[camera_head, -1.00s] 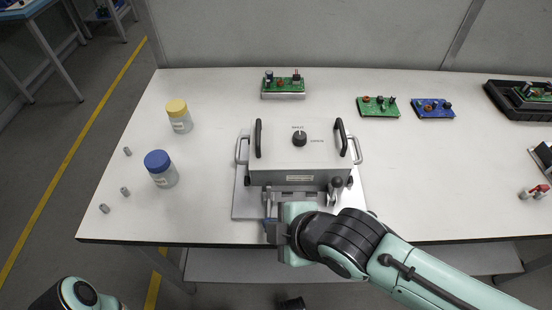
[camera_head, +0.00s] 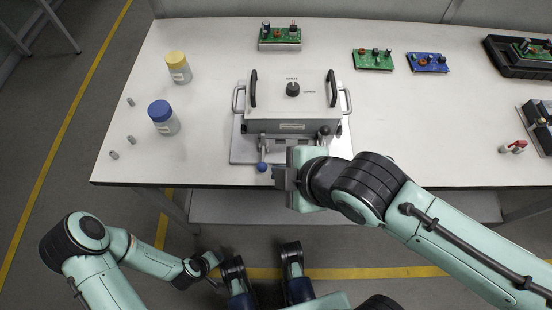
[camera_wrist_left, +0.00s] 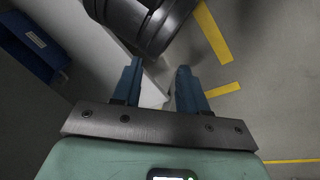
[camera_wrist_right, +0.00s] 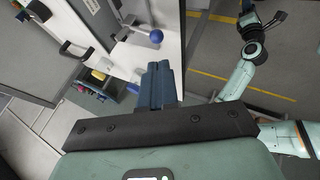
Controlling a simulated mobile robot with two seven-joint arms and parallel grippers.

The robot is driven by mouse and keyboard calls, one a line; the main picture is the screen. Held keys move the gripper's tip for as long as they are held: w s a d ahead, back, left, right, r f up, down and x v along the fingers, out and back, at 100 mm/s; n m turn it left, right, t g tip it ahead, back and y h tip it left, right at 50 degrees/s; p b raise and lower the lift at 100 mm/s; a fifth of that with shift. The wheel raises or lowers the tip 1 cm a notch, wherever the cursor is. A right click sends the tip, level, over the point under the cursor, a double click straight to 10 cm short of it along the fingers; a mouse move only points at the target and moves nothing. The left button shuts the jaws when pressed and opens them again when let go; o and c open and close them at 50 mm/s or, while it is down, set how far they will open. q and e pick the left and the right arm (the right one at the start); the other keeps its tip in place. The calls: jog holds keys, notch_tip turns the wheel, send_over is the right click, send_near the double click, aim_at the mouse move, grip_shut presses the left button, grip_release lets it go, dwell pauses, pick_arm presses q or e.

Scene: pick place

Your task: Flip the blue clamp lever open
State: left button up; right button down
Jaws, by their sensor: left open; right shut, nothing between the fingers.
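The blue clamp lever's ball knob (camera_head: 262,167) sits near the table's front edge, below the left front of the grey box fixture (camera_head: 291,127). Its lever points out from the fixture toward the front edge. The knob also shows in the right wrist view (camera_wrist_right: 156,36), just beyond my right fingertips. My right gripper (camera_head: 277,178) is shut and empty, right of the knob, with a small gap between them. The closed fingers show in the right wrist view (camera_wrist_right: 157,66). My left gripper (camera_wrist_left: 159,66) is open and empty, away from the fixture, low in front of the table.
A second clamp with a dark knob (camera_head: 324,130) is at the fixture's right front. A blue-lidded jar (camera_head: 163,118) and a yellow-lidded jar (camera_head: 178,68) stand left. Green (camera_head: 373,60) and blue (camera_head: 428,62) circuit boards lie at the back right.

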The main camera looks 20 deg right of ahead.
pick_arm(q)
jog(key=shift+s+d+r+g+p, duration=0.15)
jog(key=shift+s+d+r+p, duration=0.15)
jog(key=shift+s, duration=0.2)
jog(key=shift+s+d+r+g+p, duration=0.2)
jog(key=shift+s+r, duration=0.15)
jog(key=shift+s, duration=0.15)
pick_arm(e)
jog(key=s+r, duration=0.1)
jog(key=s, duration=0.2)
jog(key=s+d+r, duration=0.1)
jog(key=shift+s+r, duration=0.2)
jog(key=shift+r, duration=0.1)
